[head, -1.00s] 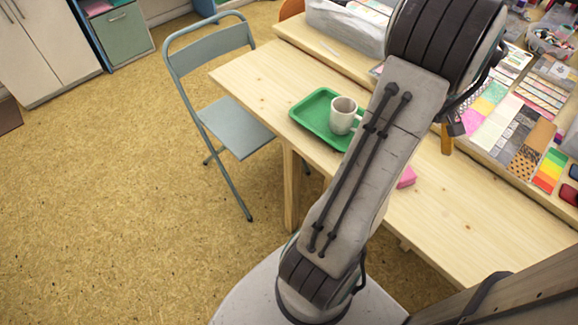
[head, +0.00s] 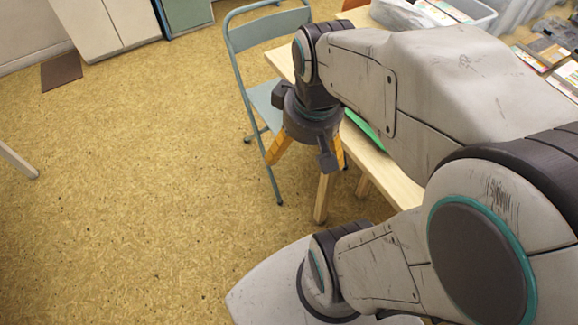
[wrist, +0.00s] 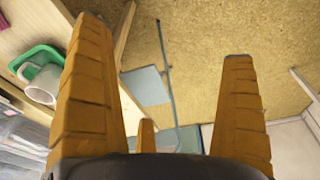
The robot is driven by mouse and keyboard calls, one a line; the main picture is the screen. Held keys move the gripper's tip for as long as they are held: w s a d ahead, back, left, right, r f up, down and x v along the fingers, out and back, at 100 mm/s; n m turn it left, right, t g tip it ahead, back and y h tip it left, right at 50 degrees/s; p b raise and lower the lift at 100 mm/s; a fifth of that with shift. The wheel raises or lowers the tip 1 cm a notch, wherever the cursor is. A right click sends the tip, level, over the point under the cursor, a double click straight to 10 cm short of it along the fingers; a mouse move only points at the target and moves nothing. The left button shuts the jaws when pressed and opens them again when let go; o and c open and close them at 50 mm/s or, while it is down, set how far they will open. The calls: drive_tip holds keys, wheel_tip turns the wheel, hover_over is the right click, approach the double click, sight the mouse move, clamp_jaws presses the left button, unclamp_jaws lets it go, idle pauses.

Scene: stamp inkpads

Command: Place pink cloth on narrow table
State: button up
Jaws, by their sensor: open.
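My gripper (head: 307,158) hangs open and empty, fingers pointing down, beside the wooden table's left end. Its spread orange fingers also show in the wrist view (wrist: 165,45), with nothing between them. A long wooden table (head: 397,187) runs behind my arm, which hides most of it. I cannot tell whether this is the narrow table. In the earlier head view a small pink item lies on the table near the tray; my arm covers that spot now.
A green tray (wrist: 43,51) with a white mug (wrist: 42,88) is on the table. A grey-blue folding chair (head: 268,32) stands at the table's end, close behind my gripper. A clear bin (head: 398,18) is at the back. The floor to the left is open.

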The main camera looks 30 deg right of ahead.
drive_tip(key=shift+n+y, duration=0.3)
drive_tip(key=s+a, duration=0.2)
drive_tip(key=a, duration=0.3)
drive_tip(key=shift+s+f, duration=0.35)
drive_tip(key=shift+s, duration=0.05)
drive_tip(key=shift+r, duration=0.15)
wheel_tip(320, 180, up, 12)
drive_tip(key=t+p, duration=0.1)
drive_tip(key=p, duration=1)
